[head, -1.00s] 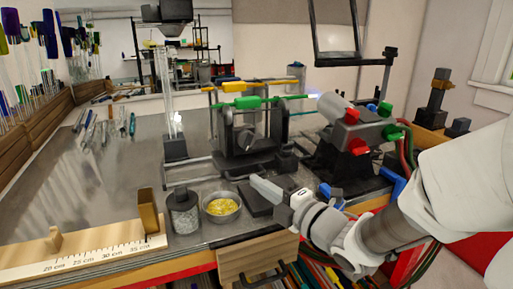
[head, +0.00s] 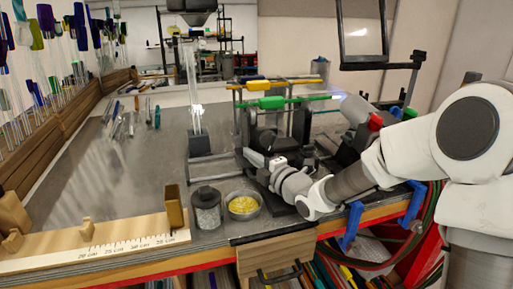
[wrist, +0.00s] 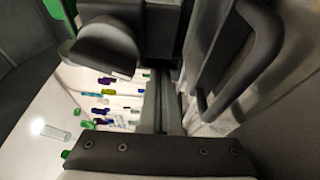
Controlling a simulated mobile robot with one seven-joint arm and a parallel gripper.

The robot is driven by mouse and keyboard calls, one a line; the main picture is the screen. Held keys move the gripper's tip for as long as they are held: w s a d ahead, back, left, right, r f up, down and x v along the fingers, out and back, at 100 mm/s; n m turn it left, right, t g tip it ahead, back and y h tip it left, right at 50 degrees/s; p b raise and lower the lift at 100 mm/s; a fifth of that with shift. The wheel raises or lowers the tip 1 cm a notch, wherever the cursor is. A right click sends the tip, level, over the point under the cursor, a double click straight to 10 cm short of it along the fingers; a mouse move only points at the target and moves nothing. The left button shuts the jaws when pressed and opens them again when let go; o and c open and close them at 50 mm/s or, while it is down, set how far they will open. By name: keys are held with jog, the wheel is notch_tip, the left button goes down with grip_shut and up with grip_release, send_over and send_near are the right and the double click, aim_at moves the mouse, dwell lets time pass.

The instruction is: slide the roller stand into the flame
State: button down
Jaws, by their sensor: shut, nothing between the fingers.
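The roller stand (head: 243,127) is a dark frame on the bench, bearing a rod with a green sleeve (head: 271,103) and one with a yellow sleeve (head: 257,84). The torch (head: 354,110), a grey barrel with a red knob, stands to its right, partly behind my arm. A faint bluish flame (head: 338,97) shows at its nozzle, near the green rod's right end. My gripper (head: 252,156) is shut and empty, low at the stand's front. I cannot tell whether it touches the stand. The wrist view shows dark metal parts very close; which are the stand is unclear.
A jar (head: 206,208) and a bowl of yellow bits (head: 243,205) sit at the bench's front edge, left of my arm. A wooden ruler rack (head: 90,247) is at front left. A glass tube holder (head: 199,143) stands left of the stand. The left bench is mostly clear.

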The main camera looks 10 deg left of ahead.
aim_at(259, 151)
jog(key=shift+w+d+p, duration=0.3)
jog(key=shift+d+p, duration=0.1)
jog(key=shift+d, duration=0.2)
jog(key=shift+d+f, duration=0.1)
jog(key=shift+f, duration=0.05)
jog(key=shift+w+d+b, duration=0.2)
jog(key=shift+d+b, duration=0.05)
jog(key=shift+b, duration=0.35)
jog(key=shift+w+d+b, duration=0.25)
jog(key=shift+d+b, duration=0.2)
jog(key=shift+d, duration=0.15)
jog(key=shift+a, duration=0.15)
